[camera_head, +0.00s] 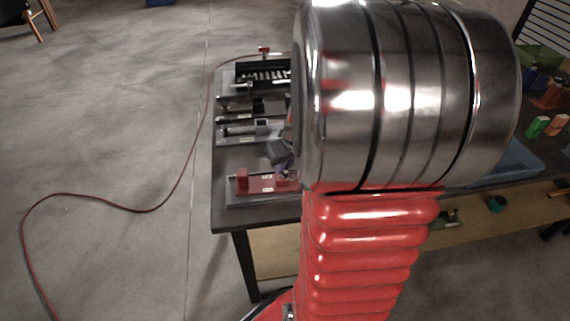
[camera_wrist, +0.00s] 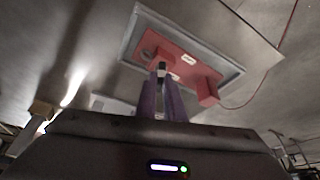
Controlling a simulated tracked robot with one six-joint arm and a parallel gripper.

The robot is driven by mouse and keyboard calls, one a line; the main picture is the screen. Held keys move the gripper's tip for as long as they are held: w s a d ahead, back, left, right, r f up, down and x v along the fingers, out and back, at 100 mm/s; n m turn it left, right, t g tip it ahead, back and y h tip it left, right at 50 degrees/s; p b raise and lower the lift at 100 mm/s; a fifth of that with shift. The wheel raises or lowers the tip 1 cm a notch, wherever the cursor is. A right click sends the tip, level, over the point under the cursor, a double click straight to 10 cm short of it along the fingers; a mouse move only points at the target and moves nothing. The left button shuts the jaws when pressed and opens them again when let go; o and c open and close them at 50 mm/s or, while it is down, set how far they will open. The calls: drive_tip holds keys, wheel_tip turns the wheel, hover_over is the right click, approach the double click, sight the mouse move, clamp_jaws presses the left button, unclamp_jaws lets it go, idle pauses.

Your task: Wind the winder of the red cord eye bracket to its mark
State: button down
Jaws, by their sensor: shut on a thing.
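The red eye bracket (camera_head: 258,184) sits on a grey base plate (camera_head: 240,203) at the near end of the table. In the wrist view the red bracket (camera_wrist: 192,68) lies tilted on its pale plate (camera_wrist: 128,48), with a small light label on it. My gripper (camera_wrist: 162,75) has two purple fingers shut on the small dark winder (camera_wrist: 162,66) at the bracket. In the head view my gripper (camera_head: 287,170) shows only in part beside the bracket's right end. My arm hides the rest. The winder's mark cannot be made out.
The dark table (camera_head: 222,171) carries several grey and black fixtures (camera_head: 262,75) behind the bracket. A red cord (camera_head: 150,209) runs from the far end down across the floor. My large arm covers the middle. Green and orange objects (camera_head: 547,126) stand at the right.

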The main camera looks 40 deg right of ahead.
drive_tip(key=shift+d, duration=0.2)
drive_tip(key=shift+a, duration=0.25)
drive_tip(key=shift+m, duration=0.8)
drive_tip(key=shift+w+a+m+g+h, duration=0.1)
drive_tip(key=shift+m+g+h, duration=0.4)
drive_tip(key=shift+m, duration=0.9)
drive_tip(key=shift+w+a+m+g+h, duration=0.15)
drive_tip(key=shift+m+h, duration=0.55)
drive_tip(key=shift+m, duration=0.7)
drive_tip(key=shift+w+m+g+h, duration=0.2)
drive_tip(key=shift+m+g, duration=0.45)
drive_tip(key=shift+m, duration=1)
drive_tip(key=shift+s+m+g+h, duration=0.1)
drive_tip(key=shift+m+g+h, duration=0.35)
drive_tip(key=shift+m, duration=1.2)
drive_tip(key=shift+g+y, duration=0.25)
